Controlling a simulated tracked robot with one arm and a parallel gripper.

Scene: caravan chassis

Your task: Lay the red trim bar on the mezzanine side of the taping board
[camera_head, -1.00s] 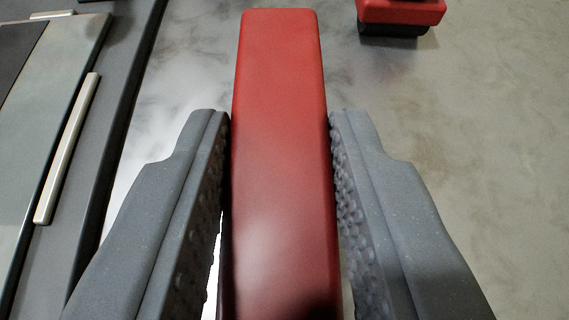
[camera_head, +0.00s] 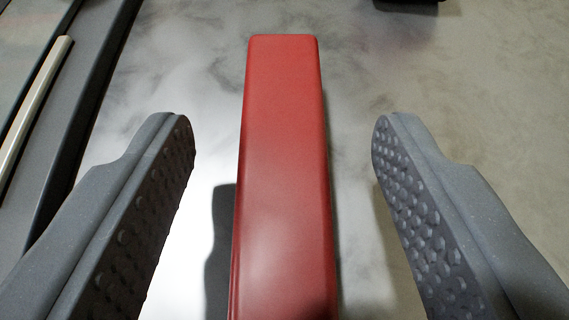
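The red trim bar (camera_head: 285,180) lies lengthwise in the middle of the view, over a mottled grey surface (camera_head: 430,120). Its far end is in full view and its near end runs out of the bottom of the picture. My gripper (camera_head: 282,130) is open, with one finger on each side of the bar and a clear gap on both sides. The bar seems to rest on the surface, but its underside is hidden. I cannot tell whether this surface is the taping board.
A dark-edged panel (camera_head: 85,110) with a pale strip (camera_head: 32,105) runs along the left. The bottom of a dark object (camera_head: 408,5) shows at the top edge, right of centre. The grey surface to the right is clear.

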